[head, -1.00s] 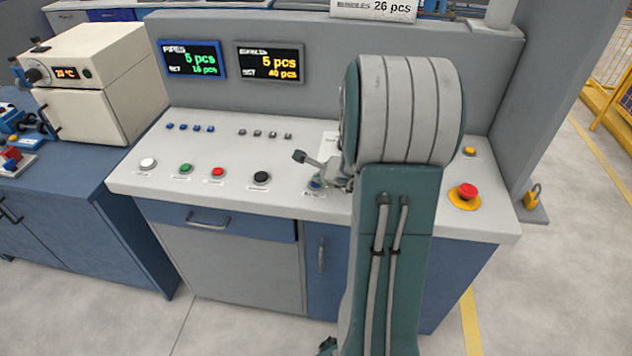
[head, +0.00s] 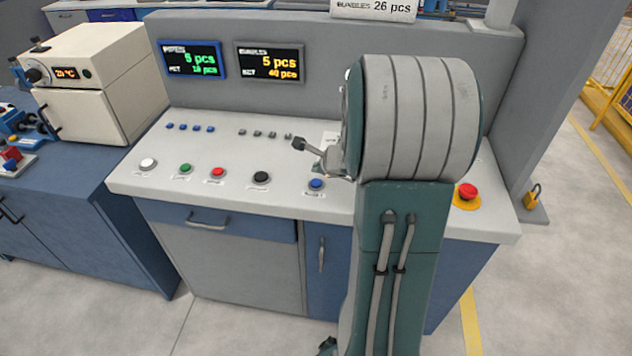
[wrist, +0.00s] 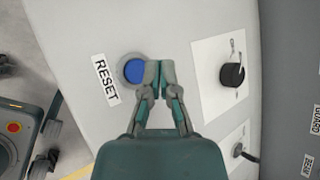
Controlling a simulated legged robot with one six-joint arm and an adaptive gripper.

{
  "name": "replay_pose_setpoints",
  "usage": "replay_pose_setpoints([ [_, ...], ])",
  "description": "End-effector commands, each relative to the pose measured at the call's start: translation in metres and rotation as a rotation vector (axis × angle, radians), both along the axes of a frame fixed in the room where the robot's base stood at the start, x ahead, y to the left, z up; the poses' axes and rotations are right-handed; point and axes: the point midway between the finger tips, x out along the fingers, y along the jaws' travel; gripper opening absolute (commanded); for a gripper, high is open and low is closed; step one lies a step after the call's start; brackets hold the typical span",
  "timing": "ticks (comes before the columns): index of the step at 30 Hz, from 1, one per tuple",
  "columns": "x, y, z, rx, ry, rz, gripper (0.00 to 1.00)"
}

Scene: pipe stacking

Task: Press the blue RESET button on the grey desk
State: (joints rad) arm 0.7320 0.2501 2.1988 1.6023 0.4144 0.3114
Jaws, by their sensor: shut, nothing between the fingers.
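The blue RESET button (head: 316,184) is at the right end of the front row on the grey desk (head: 235,205). In the wrist view the round blue button (wrist: 133,71) is just left of my fingertips, with a white RESET label (wrist: 105,80) beyond it. My gripper (wrist: 160,67) is shut and empty. Its tips are beside the button and slightly overlap its right rim in the picture. The height of the tips above the desk cannot be told. In the head view my arm covers part of the desk right of the button, and the fingertips are not clear.
The black (head: 261,178), red (head: 218,172), green (head: 185,168) and white (head: 148,163) buttons lie left of the blue one. A red emergency button (head: 467,192) is at the right. A black knob (wrist: 232,75) on a white plate is right of my fingers in the wrist view.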

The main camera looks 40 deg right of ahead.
Motion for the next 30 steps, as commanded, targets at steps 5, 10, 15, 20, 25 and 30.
replay_pose_setpoints([
  [5, 0.0, 0.0, 0.016, -0.002, -0.002, 0.001, 0.0],
  [10, 0.0, 0.0, 0.029, -0.002, -0.001, 0.0, 0.0],
  [15, 0.0, 0.0, 0.031, 0.0, 0.001, -0.001, 0.0],
  [20, 0.0, 0.0, 0.03, 0.0, 0.001, -0.001, 0.0],
  [25, 0.0, 0.0, 0.03, 0.0, 0.001, -0.001, 0.0],
  [30, 0.0, 0.0, 0.03, 0.0, 0.001, -0.001, 0.0],
])
